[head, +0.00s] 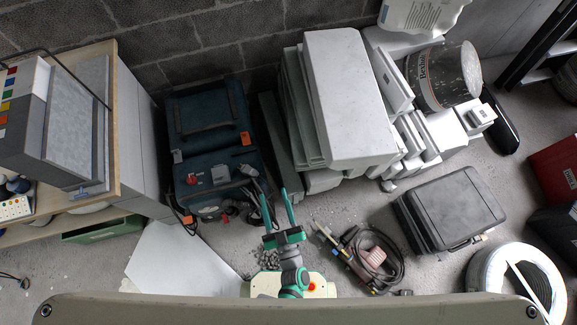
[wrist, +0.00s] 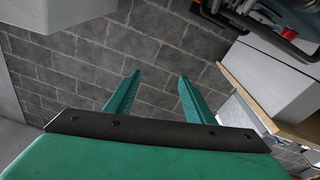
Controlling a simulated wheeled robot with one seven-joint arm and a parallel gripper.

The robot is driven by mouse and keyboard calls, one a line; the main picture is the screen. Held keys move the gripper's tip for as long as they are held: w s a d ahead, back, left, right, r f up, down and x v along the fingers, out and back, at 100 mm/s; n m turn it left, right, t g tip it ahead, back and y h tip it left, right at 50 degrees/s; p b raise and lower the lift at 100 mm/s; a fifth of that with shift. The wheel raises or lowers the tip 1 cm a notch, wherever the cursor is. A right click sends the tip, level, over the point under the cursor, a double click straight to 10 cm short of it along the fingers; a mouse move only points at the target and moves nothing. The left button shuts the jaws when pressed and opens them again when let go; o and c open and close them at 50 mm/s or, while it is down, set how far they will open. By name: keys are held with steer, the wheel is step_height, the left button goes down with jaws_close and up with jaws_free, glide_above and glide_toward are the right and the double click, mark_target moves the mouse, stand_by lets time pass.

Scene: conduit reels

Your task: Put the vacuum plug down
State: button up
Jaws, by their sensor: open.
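A dark blue vacuum-like machine (head: 208,130) stands on the floor against the block wall. In the wrist view my gripper (wrist: 155,88) also shows open and empty, with block wall behind. I cannot make out the plug there.
White boxes (head: 345,95) are stacked right of the machine. A wooden shelf unit (head: 135,140) stands at the left. A black case (head: 450,210), a coiled dark cable (head: 395,262) and a white conduit reel (head: 520,262) lie on the floor at the right.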

steer(key=s+d+r+m+g+h, duration=0.1)
steer(key=s+d+r+m+h, duration=0.1)
steer(key=s+r, duration=0.4)
steer(key=s+d+r+m+g+h, duration=0.2)
steer(key=s+r, duration=0.4)
steer(key=r, duration=0.6)
steer(key=shift+s+d+r+m+h, duration=0.2)
steer(key=shift+d+m+h, duration=0.1)
steer(key=shift+m+h, duration=0.55)
